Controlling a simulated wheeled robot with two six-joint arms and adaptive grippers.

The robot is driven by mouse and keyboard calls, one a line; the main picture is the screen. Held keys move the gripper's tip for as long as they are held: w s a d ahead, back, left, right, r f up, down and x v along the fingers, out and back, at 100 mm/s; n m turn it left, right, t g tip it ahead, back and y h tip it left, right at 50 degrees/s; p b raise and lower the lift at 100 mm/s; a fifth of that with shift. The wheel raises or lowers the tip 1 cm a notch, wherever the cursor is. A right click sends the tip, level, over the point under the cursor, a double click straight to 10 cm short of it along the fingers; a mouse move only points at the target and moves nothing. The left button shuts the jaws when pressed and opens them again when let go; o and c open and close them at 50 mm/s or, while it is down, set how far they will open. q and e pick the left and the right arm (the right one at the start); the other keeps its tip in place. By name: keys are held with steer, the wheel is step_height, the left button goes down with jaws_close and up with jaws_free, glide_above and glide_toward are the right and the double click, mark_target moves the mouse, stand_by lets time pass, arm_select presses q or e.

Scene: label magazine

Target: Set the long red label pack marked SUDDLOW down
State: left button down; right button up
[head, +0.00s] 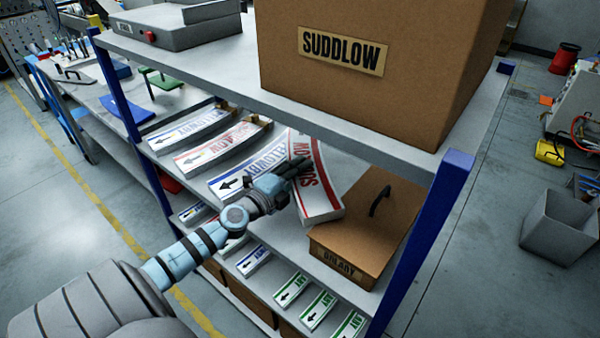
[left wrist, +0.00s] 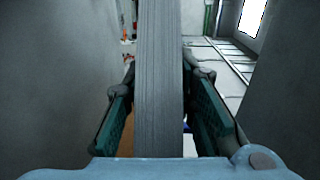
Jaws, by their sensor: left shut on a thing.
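The long red-edged label pack (head: 318,190) has large red letters, upside down and partly covered by my fingers, that fit SUDDLOW. My left gripper (head: 297,178) is shut on it near its middle. In the left wrist view the pack (left wrist: 160,70) stands edge-on between the two fingers (left wrist: 162,128). In the head view it lies across the picture between a blue-lettered pack (head: 250,165) and a brown lidded box (head: 365,230), overlapping the box's left edge. I cannot tell if it touches the shelf (head: 350,175). My right gripper is not in view.
A big carton marked SUDDLOW (head: 385,65) stands on the top shelf (head: 215,80), close above. Another red-lettered pack (head: 222,148) lies in a slot on the left. Blue post (head: 430,230) at the right. Smaller blue and green packs (head: 318,308) lie on the tier below.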

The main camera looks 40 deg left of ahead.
arm_select(q)
steer(key=shift+f, duration=0.1)
steer(key=shift+f+b, duration=0.3)
steer(key=shift+b, duration=0.05)
steer(key=c, duration=1.3)
jaws_free()
steer(key=shift+w, duration=0.1)
steer(key=shift+r+p, duration=0.55)
steer(key=shift+p, duration=0.05)
steer(key=s+b, duration=0.2)
steer(key=s, duration=0.2)
steer(key=s+b, duration=0.1)
steer(key=s, duration=0.2)
steer(key=shift+s+d+f+b, duration=0.1)
steer(key=shift+s+f+b, duration=0.1)
steer(key=shift+s+b, duration=0.15)
steer(key=s, duration=0.1)
steer(key=s+p, duration=0.1)
steer(key=s, duration=0.1)
steer(key=s+p, duration=0.1)
steer(key=shift+s+r, duration=0.25)
